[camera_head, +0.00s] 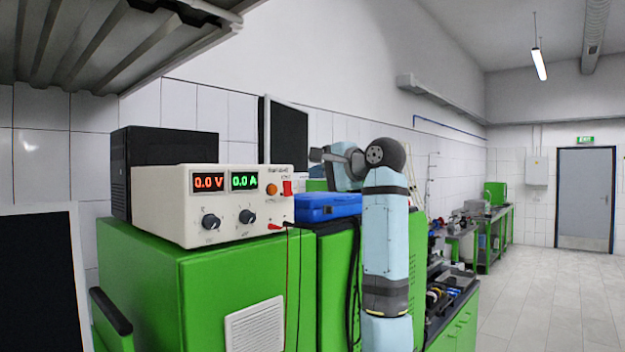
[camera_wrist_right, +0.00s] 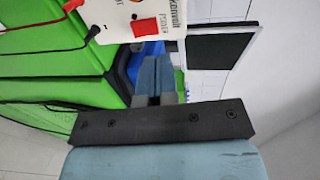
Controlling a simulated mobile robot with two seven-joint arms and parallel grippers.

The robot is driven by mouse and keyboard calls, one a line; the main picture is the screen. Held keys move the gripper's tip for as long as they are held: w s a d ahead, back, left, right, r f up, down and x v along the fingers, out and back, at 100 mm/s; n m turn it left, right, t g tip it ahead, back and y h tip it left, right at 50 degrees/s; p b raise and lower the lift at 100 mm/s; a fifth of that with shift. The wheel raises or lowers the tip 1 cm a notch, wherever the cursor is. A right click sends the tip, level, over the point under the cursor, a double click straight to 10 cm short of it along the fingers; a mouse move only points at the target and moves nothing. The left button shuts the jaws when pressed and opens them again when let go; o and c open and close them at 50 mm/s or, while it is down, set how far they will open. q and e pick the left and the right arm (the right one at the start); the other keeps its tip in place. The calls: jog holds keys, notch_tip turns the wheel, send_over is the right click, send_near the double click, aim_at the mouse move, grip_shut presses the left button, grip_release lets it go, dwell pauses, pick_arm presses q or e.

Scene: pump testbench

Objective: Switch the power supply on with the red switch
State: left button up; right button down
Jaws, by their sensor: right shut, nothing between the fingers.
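The white power supply (camera_head: 215,230) stands on the green cabinet. Its red switch (camera_head: 287,188) is at the upper right of the front panel. The two displays are lit and read 0.0 V and 0.0 A. My right gripper (camera_head: 317,154) is shut and empty, a little right of the switch and slightly higher in the head view, apart from it. In the right wrist view the red switch (camera_wrist_right: 145,27) with the POWER label shows beyond my closed blue fingers (camera_wrist_right: 152,62). My left gripper is in neither view.
A blue box (camera_head: 328,206) sits right of the power supply on the green cabinet (camera_head: 170,285). A black box (camera_head: 165,155) stands behind it. Red and black leads hang from the panel's lower right. A metal shelf (camera_head: 120,40) overhangs at upper left.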

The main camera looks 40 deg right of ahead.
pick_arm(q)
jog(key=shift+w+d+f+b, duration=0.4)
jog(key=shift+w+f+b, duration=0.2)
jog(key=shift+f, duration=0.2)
pick_arm(e)
jog(key=s+r, duration=0.2)
jog(key=s, duration=0.3)
jog(key=shift+s+d+r, duration=0.3)
jog(key=shift+d+r, duration=0.05)
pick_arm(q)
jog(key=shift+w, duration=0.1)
pick_arm(e)
jog(key=shift+w, duration=0.15)
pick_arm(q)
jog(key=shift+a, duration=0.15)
